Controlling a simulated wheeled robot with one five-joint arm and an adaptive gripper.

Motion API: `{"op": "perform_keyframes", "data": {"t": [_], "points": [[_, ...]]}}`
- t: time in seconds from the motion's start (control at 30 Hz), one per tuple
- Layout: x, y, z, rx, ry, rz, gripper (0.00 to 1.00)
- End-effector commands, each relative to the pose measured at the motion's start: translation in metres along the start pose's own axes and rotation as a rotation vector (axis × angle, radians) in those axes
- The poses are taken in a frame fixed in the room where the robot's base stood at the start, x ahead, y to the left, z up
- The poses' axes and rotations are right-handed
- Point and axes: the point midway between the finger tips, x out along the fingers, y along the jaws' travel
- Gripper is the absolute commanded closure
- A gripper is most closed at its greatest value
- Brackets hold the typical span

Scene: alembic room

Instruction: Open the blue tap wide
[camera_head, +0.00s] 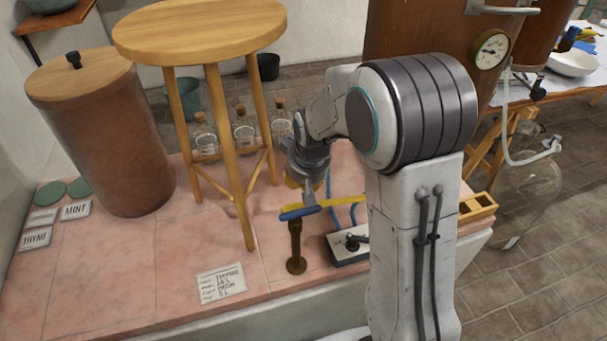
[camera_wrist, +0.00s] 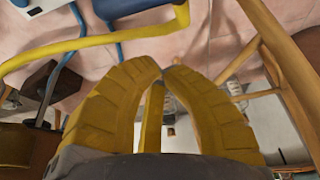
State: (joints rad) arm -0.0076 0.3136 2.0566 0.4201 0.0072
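A blue handle (camera_head: 298,213), which looks like the blue tap, sits on top of a brown upright post (camera_head: 296,248) in the head view. A yellow bar (camera_head: 345,202) runs beside it to the right. My gripper (camera_head: 306,193) points down just above the handle, partly hidden by my own arm. In the wrist view, the yellow fingers of my gripper (camera_wrist: 164,70) come together at their tips with nothing seen held. A blue part (camera_wrist: 130,8) shows at the top edge, apart from the fingertips, with a yellow bar (camera_wrist: 90,45) below it. I cannot tell whether the gripper touches the handle.
A round wooden stool (camera_head: 200,30) stands left of my arm, its legs close by. A white box (camera_head: 345,248) with a black knob and blue hoses lies right of the post. A label card (camera_head: 221,283) lies in front. The pink tiles at front left are mostly clear.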

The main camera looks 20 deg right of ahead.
Motion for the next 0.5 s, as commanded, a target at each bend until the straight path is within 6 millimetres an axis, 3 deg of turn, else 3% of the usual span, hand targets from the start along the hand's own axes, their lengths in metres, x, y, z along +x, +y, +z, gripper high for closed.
{"op": "perform_keyframes", "data": {"t": [0.2,0.5], "points": [[-0.007,0.000,0.023,0.000,0.002,0.000,1.00],[-0.009,0.000,0.035,0.000,0.002,0.000,1.00]]}}
